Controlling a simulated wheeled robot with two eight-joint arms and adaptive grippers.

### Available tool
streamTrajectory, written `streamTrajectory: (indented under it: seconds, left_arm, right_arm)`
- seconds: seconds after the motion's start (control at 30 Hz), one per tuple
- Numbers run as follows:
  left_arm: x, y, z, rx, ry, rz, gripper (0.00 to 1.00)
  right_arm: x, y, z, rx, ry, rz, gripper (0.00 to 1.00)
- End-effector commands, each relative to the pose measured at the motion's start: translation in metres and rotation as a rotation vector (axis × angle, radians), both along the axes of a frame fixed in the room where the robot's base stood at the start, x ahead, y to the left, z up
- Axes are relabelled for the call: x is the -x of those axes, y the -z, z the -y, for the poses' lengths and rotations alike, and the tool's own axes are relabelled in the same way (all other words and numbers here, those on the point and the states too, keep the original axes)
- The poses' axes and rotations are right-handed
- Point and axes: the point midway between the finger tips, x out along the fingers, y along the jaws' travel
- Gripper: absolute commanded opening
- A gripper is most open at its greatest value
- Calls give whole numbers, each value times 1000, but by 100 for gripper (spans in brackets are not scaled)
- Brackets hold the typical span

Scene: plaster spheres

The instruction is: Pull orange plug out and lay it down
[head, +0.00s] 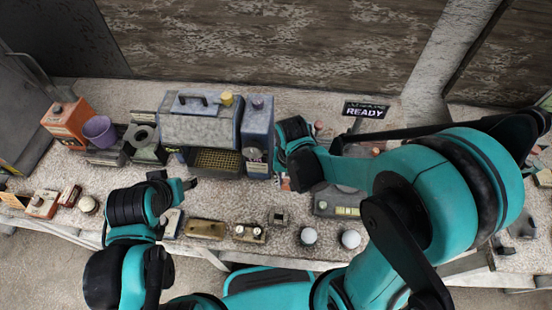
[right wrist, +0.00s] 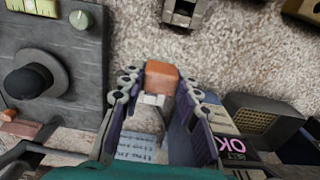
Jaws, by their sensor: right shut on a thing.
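In the right wrist view an orange block, taken to be the orange plug (right wrist: 162,75), sits between the tips of my right gripper (right wrist: 162,90), with a pale grey piece at its near end. The gripper is shut on it, above or near the speckled tabletop. Whether the plug is in a socket cannot be told. In the head view my right gripper (head: 288,182) is beside the blue-grey box, and the plug is mostly hidden there. My left gripper (head: 176,181) is over the table's front left, apart from the plug; its jaw opening is unclear.
A grey box with a handle (head: 200,125) and a tall blue-grey box (head: 257,140) stand left of my right gripper. A panel with a black knob (right wrist: 38,82) is close by, as is an OK sign (right wrist: 220,135).

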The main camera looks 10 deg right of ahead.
Motion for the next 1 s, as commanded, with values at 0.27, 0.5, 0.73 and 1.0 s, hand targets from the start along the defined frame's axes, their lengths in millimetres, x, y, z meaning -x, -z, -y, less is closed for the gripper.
streamTrajectory:
  seconds: [0.27, 0.5, 0.73, 1.0]
  left_arm:
    - [0, -2, 0, 0, 0, 0, 52]
    - [0, 3, 0, 0, 0, 0, 52]
    - [0, 21, 0, 0, 0, 0, 52]
    - [0, 47, 0, 0, 0, 0, 52]
  right_arm:
    - [8, 0, -2, 0, 0, 0, 0]
    - [8, 3, -2, 0, 0, 0, 0]
    - [8, 22, -2, 0, 0, 0, 0]
    - [8, 51, -2, 0, 0, 0, 0]
